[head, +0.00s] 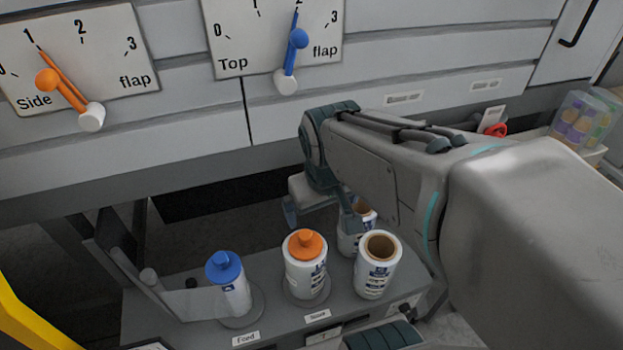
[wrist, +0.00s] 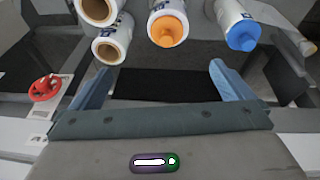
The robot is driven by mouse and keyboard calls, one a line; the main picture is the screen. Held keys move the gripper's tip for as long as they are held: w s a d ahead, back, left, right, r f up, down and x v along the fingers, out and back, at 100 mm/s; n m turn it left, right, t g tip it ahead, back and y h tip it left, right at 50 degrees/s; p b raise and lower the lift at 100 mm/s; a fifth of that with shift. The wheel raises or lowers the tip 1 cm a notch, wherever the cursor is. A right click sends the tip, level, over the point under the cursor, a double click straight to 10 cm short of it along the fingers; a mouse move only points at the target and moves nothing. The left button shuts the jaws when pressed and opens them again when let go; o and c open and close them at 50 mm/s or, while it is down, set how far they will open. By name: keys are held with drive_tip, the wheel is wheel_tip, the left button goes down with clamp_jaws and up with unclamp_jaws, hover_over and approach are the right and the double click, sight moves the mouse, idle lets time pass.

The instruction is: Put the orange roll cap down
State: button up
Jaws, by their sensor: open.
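The orange roll cap (head: 305,243) sits on top of a white labelled roll (head: 305,275) standing at the middle of the grey shelf. It also shows at the top centre of the wrist view (wrist: 167,32), on the end of its roll. My gripper (head: 320,212) is open and empty, behind and above the capped roll in the head view. In the wrist view both fingers (wrist: 158,82) are spread apart, with a gap between them and the cap. My fingers partly cover a roll behind.
A blue-capped roll (head: 229,282) stands left on the shelf (head: 190,308). Open-cored rolls stand right (head: 376,268) and behind (head: 350,238). Above are the orange Side flap lever (head: 62,88) and blue Top flap lever (head: 294,56). A yellow bar (head: 30,322) is at lower left.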

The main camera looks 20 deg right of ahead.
drive_tip(key=shift+m+t+y, duration=0.3)
drive_tip(key=shift+m+t, duration=0.1)
drive_tip(key=shift+m, duration=0.1)
drive_tip(key=s, duration=0.1)
drive_tip(key=s+r, duration=0.2)
drive_tip(key=shift+s+a, duration=0.2)
drive_tip(key=shift+s, duration=0.1)
drive_tip(key=shift+f, duration=0.2)
